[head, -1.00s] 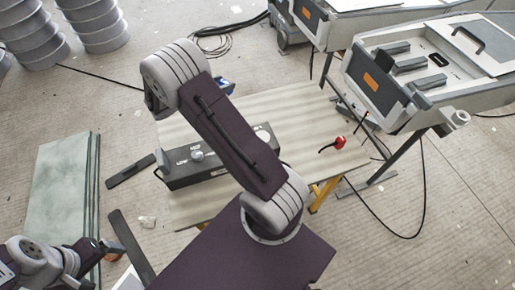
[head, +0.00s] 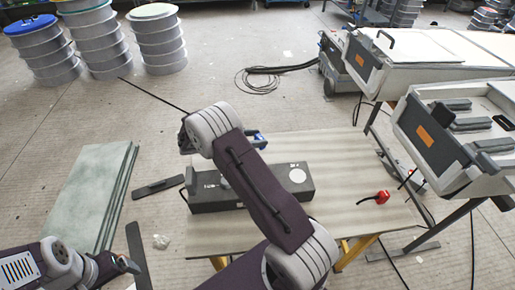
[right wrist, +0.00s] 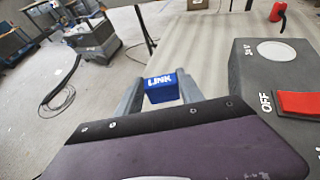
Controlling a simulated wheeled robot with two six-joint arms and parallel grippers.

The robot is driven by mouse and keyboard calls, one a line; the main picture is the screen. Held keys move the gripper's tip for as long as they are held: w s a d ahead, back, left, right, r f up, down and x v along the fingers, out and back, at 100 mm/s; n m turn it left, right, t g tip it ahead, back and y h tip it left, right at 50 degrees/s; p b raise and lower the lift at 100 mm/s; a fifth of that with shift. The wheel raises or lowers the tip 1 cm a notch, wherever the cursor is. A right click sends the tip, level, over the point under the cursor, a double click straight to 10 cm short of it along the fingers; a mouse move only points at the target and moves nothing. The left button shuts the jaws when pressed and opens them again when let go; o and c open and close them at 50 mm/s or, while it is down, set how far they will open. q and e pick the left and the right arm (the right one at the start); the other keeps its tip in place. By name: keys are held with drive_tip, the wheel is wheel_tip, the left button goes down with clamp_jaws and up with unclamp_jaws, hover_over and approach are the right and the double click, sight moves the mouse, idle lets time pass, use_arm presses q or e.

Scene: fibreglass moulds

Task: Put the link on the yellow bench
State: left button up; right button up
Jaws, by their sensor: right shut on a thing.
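The link (right wrist: 162,88) is a blue block with white "LINK" lettering. My right gripper (right wrist: 158,84) is shut on it, one grey finger on each side, in the right wrist view. In the head view a bit of blue of the link (head: 258,141) shows beside my right arm, near the bench's far edge; the arm hides most of the gripper. The bench has a pale board top (head: 345,165) and yellow legs (head: 352,254). I cannot tell how high the link is above it. My left gripper (head: 128,264) is low at the left, away from the bench, its jaws unclear.
A dark control box (head: 296,180) with a red OFF switch (right wrist: 300,104) stands on the bench, partly behind my arm. A red plug-like thing (head: 382,197) lies to its right. Grey machines (head: 450,130) stand at the right. Greenish panels (head: 88,195) lie on the floor at left.

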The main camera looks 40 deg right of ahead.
wheel_tip(320, 180, down, 4)
drive_tip(key=shift+f+b, duration=0.1)
drive_tip(key=shift+b, duration=0.5)
drive_tip(key=o, duration=1.3)
drive_tip(key=shift+f, duration=0.1)
drive_tip(key=shift+a+r, duration=0.1)
drive_tip(key=shift+r, duration=0.25)
drive_tip(key=p+v, duration=0.3)
drive_tip(key=v, duration=0.3)
drive_tip(key=shift+a+r, duration=0.1)
drive_tip(key=shift+a, duration=0.55)
